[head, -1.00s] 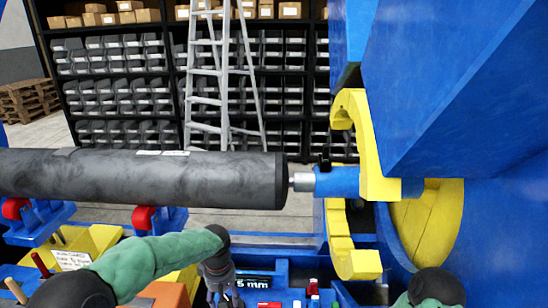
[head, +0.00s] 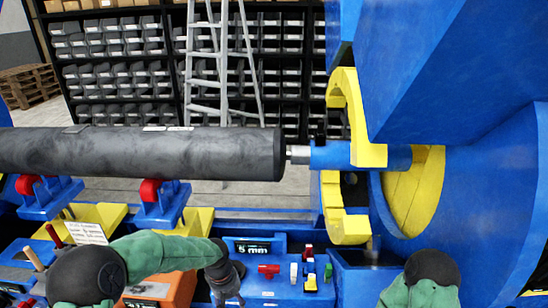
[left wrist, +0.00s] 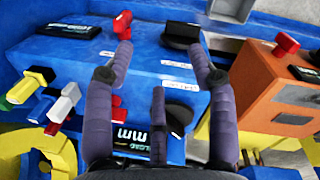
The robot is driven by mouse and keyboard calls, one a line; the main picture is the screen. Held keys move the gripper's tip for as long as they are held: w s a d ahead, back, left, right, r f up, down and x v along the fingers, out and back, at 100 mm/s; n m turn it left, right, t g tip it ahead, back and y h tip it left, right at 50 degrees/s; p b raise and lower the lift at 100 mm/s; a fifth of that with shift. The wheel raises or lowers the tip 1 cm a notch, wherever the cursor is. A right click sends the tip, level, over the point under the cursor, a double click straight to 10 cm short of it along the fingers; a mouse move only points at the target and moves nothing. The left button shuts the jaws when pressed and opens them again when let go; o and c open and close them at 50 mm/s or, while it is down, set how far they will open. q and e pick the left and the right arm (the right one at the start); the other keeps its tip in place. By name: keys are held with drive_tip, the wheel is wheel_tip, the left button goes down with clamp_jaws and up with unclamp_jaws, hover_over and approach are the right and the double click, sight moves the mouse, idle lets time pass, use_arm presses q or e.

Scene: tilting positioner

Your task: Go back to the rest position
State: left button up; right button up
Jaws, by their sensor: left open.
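My left gripper (head: 228,296) hangs at the bottom middle of the head view, over the blue tool block (head: 284,287) with the "5 mm" label. In the left wrist view its purple fingers (left wrist: 160,50) are spread, with nothing between them. The blue block's top (left wrist: 140,62) lies beneath. A red-handled piece (left wrist: 122,24) stands just past the left fingertip; I cannot tell whether they touch. A black knob (left wrist: 181,35) is near the right fingertip. My right arm shows only at the bottom right of the head view; its gripper is out of view.
A long dark cylinder (head: 150,152) lies on red rollers behind the block. The big blue positioner (head: 480,190) with a yellow clamp ring (head: 352,120) fills the right. White, green and yellow handles (left wrist: 40,98) and an orange box (left wrist: 280,90) flank the block.

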use_arm(q)
drive_tip(key=s+d+f+m+h, duration=0.2)
drive_tip(key=s+f+m, duration=0.2)
drive_tip(key=s+f, duration=1.5)
drive_tip(key=shift+s+d+f+t+h, duration=0.2)
drive_tip(key=shift+s+d+t+h, duration=0.15)
drive_tip(key=shift+s, duration=0.65)
drive_tip(key=shift+d, duration=0.1)
idle(0.4)
